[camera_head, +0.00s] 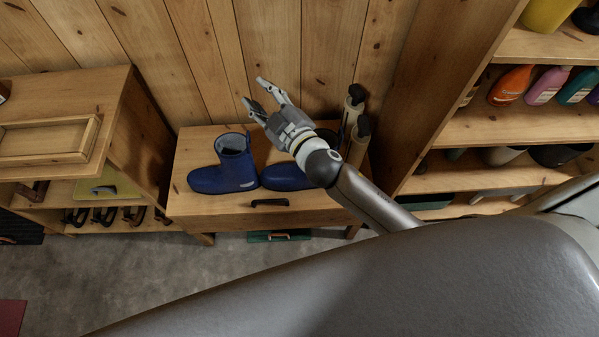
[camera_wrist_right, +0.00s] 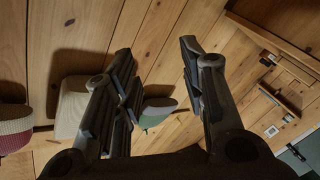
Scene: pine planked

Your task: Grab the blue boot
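Two blue boots stand on a wooden bench (camera_head: 325,198). The left boot (camera_head: 232,172) is upright with its pale opening facing up and its toe to the left. The other boot (camera_head: 283,178) is partly hidden behind my right gripper and forearm. My right gripper (camera_head: 254,90) is above the bench toward the plank wall, with its fingers up and left, past the boots. It is apart from the left boot. In the right wrist view its two fingers (camera_wrist_right: 158,50) are spread with nothing between them. My left gripper is not in view.
Two tall beige items with dark tops (camera_head: 357,140) stand at the bench's right end. A wooden cabinet with a tray (camera_head: 50,140) is at left. Shelves with colored bottles (camera_head: 512,85) are at right. The right wrist view shows a beige object (camera_wrist_right: 70,107) beyond the left finger.

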